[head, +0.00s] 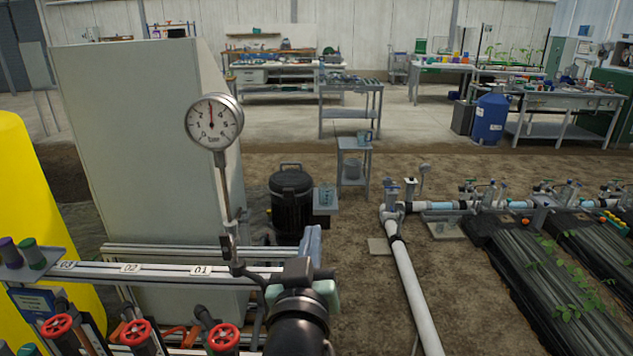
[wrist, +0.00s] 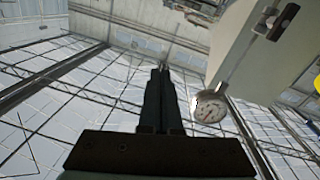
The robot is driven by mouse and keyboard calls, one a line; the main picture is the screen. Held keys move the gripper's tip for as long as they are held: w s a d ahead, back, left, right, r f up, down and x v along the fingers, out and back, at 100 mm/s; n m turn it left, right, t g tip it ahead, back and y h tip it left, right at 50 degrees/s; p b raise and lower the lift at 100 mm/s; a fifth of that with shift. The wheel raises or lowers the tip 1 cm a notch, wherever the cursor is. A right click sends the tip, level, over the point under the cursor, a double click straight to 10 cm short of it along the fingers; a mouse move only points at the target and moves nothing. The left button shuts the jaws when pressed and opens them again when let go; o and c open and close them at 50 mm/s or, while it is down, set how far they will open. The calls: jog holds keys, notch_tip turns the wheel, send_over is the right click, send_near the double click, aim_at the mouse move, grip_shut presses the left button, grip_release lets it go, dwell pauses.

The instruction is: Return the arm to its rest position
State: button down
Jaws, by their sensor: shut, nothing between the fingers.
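My gripper (wrist: 161,72) shows in the wrist view with its two dark fingers together, empty, against the roof. In the head view a dark jointed part, which looks like my arm, rises at the bottom middle in front of the skid rail (head: 165,272). I cannot make out the fingers there. A round pressure gauge (head: 214,122) stands on a thin stem above the rail. It also shows in the wrist view (wrist: 209,107), right of the fingers and apart from them in the picture.
Red valve wheels (head: 137,332) line the lower left, beside a yellow tank (head: 30,190). A tall grey cabinet (head: 140,150) stands behind the rail. A white pipe (head: 415,295) runs along the ground at right. Bare soil lies between.

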jog(key=s+r+m+t+p, duration=0.1)
jog(key=s+r+t, duration=0.15)
jog(key=r, duration=0.75)
jog(key=s+r+t+p, duration=0.15)
jog(key=s+r, duration=0.25)
jog(key=r, duration=0.7)
jog(key=s+r+t+y, duration=0.1)
jog(key=s+r+t, duration=0.4)
jog(key=s+r, duration=0.7)
notch_tip(320, 180, up, 3)
jog(key=shift+s+d+r+y+p, duration=0.1)
jog(key=shift+s+d+y+p, duration=0.05)
jog(key=shift+d+y+p, duration=0.2)
